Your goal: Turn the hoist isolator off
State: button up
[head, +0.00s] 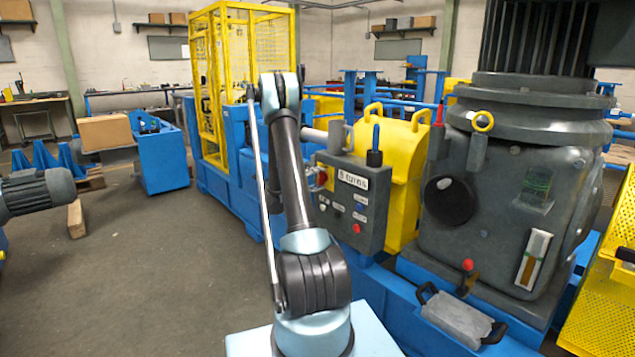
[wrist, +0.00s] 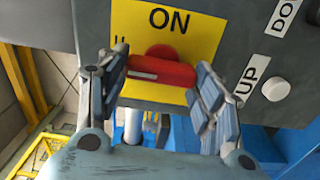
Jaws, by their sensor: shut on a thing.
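The hoist isolator is a red handle (wrist: 165,72) on a yellow plate (wrist: 200,35) in the wrist view. The handle lies nearly level across the picture, below the word ON. A part of another marking shows at the plate's left, mostly hidden by a finger. My gripper (wrist: 160,80) has one finger at each end of the handle and is shut on it. In the head view the red and yellow isolator (head: 322,178) is on the left of the grey control box (head: 352,205); I cannot make out my fingers there.
In the wrist view a white button (wrist: 276,90) sits beside the UP and DOWN labels, right of the gripper. In the head view a yellow guard (head: 402,165) and a large grey housing (head: 515,190) stand right of the box. Open floor lies at left.

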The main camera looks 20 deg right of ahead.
jog(key=shift+a+f+n, duration=0.1)
jog(key=shift+n, duration=0.3)
jog(key=o, duration=1.1)
jog(key=shift+c, duration=0.2)
jog(key=v, duration=1.2)
